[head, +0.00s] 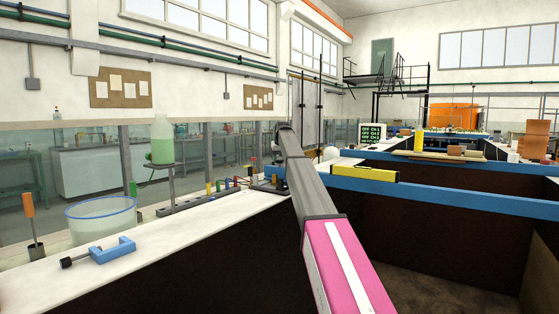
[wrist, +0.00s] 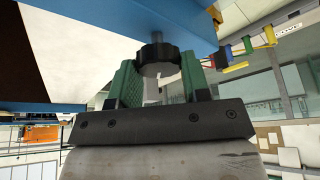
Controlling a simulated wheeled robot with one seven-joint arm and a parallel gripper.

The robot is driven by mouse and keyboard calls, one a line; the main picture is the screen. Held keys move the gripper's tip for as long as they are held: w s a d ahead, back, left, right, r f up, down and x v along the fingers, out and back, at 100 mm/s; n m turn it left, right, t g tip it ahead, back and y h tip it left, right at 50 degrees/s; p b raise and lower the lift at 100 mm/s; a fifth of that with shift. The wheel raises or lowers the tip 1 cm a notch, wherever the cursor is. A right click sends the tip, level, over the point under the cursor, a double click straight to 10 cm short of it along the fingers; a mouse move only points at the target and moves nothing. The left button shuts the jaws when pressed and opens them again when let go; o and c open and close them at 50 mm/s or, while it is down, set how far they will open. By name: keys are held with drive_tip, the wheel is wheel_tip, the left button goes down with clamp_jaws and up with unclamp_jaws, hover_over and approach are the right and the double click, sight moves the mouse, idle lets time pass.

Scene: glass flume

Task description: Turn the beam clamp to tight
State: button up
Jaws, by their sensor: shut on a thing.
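In the wrist view, a black ribbed knob (wrist: 158,54) sits between the two green finger pads of my gripper (wrist: 161,73). My gripper is shut on this knob, with a pad on each side. In the head view, my arm hides the gripper and the knob. Whether the clamp is loose or tight cannot be told.
In the head view, a blue hand clamp (head: 112,250) and a glass bowl (head: 101,222) are on the white bench at left. A green bottle (head: 162,142) stands behind. A yellow level (head: 363,173) lies on a blue beam (head: 430,193). Dark open bays lie at right.

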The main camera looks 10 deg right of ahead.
drive_tip(key=m+h, duration=0.1)
drive_tip(key=m, duration=0.2)
drive_tip(key=m+h, duration=0.1)
drive_tip(key=m, duration=0.2)
drive_tip(key=shift+m+g, duration=0.3)
drive_tip(key=m+h, duration=0.1)
drive_tip(key=m, duration=0.2)
drive_tip(key=m+g+h, duration=0.1)
drive_tip(key=m, duration=0.2)
drive_tip(key=shift+a+g, duration=0.1)
drive_tip(key=shift+g, duration=0.2)
drive_tip(key=m+g, duration=0.1)
drive_tip(key=m, duration=0.2)
drive_tip(key=m+g+h, duration=0.1)
drive_tip(key=m, duration=0.2)
drive_tip(key=shift+w+m, duration=0.1)
drive_tip(key=shift+m, duration=0.3)
drive_tip(key=m+g, duration=0.1)
drive_tip(key=m, duration=0.1)
drive_tip(key=m+g, duration=0.1)
drive_tip(key=m, duration=0.1)
drive_tip(key=shift+m+y, duration=0.3)
drive_tip(key=shift+m, duration=0.4)
drive_tip(key=o, duration=0.9)
drive_tip(key=shift+o, duration=0.2)
